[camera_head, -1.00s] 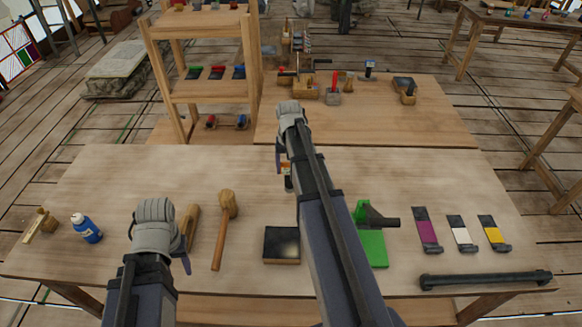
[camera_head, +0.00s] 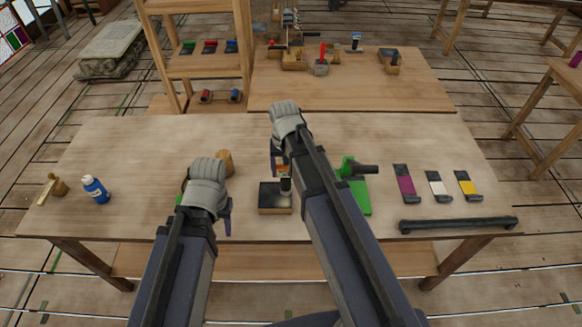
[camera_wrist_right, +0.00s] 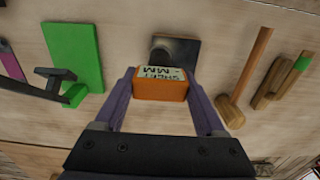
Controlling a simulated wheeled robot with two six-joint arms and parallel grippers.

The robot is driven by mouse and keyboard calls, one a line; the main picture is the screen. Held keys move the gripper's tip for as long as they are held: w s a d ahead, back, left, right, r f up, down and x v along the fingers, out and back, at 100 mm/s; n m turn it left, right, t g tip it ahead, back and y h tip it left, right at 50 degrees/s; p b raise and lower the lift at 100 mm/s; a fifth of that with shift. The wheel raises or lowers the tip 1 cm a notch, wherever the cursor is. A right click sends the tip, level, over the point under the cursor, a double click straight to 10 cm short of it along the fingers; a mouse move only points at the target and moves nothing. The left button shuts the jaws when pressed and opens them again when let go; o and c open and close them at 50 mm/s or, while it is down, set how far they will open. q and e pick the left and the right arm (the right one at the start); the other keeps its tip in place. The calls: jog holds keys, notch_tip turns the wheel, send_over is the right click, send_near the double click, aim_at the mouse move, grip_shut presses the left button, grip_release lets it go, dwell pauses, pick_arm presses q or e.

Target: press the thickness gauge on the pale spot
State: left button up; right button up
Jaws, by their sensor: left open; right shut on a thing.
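The orange thickness gauge (camera_head: 282,170), with a pale "SHEET MM" label, is between the purple fingers of my right gripper (camera_head: 280,163). It also shows in the right wrist view (camera_wrist_right: 160,90). Its dark lower end overlaps the dark square block (camera_head: 272,205) on the table. I cannot tell whether it touches the block. The block's dark top also shows in the right wrist view (camera_wrist_right: 185,52); the pale spot is not clearly visible, and the gauge covers part of the top. My left gripper (camera_head: 224,213) is open and empty, left of the block.
A mallet (camera_wrist_right: 240,90) and green-banded wooden tool (camera_wrist_right: 290,80) lie beside the block, mostly hidden behind my left arm in the head view. A green plate with clamp (camera_head: 357,190), coloured swatches (camera_head: 436,186), a dark bar (camera_head: 458,224) and a blue bottle (camera_head: 95,190) share the table.

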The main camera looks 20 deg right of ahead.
aim_at(285, 177)
jog(key=shift+f+b, duration=2.45)
jog(key=shift+f, duration=0.05)
jog(key=shift+f, duration=0.2)
jog(key=shift+f+b, duration=1.3)
jog(key=shift+b, duration=0.2)
jog(key=shift+r, duration=0.1)
notch_tip(285, 177, up, 5)
jog(key=p, duration=0.5)
jog(key=shift+f, duration=0.25)
